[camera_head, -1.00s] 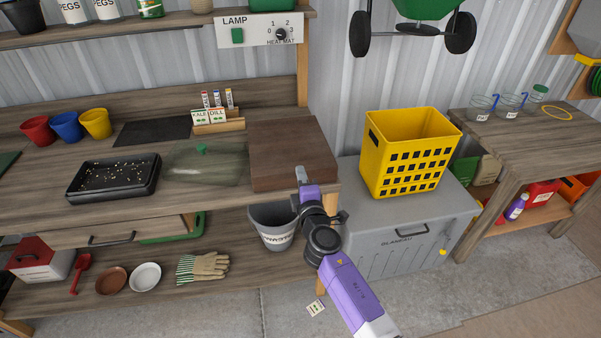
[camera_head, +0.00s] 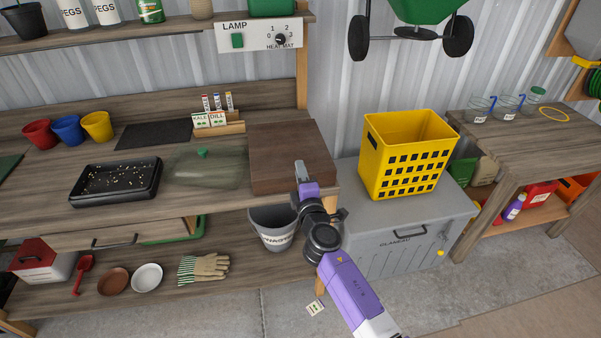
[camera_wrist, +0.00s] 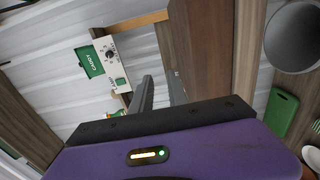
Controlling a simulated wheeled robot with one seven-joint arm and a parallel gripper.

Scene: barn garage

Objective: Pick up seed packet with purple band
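A small wooden rack (camera_head: 222,126) on the bench holds two white packets in front, a KALE packet (camera_head: 200,121) and a DILL packet (camera_head: 218,119). Several narrow upright pieces with red, blue and yellow marks stand behind them. Another small pale packet (camera_head: 315,308) lies on the floor below the bench. No purple band can be made out on any packet at this size. My gripper (camera_head: 301,170) is in front of the brown wooden block, right of the rack and well away from it. In the wrist view my gripper (camera_wrist: 161,88) shows two grey fingers apart, with nothing between them.
The brown block (camera_head: 290,150) stands at the bench's right end. A clear cover with a green knob (camera_head: 203,153) and a black seed tray (camera_head: 115,180) lie left of it. A yellow crate (camera_head: 405,155) stands on a grey chest. A grey bucket (camera_head: 272,228) is below my gripper.

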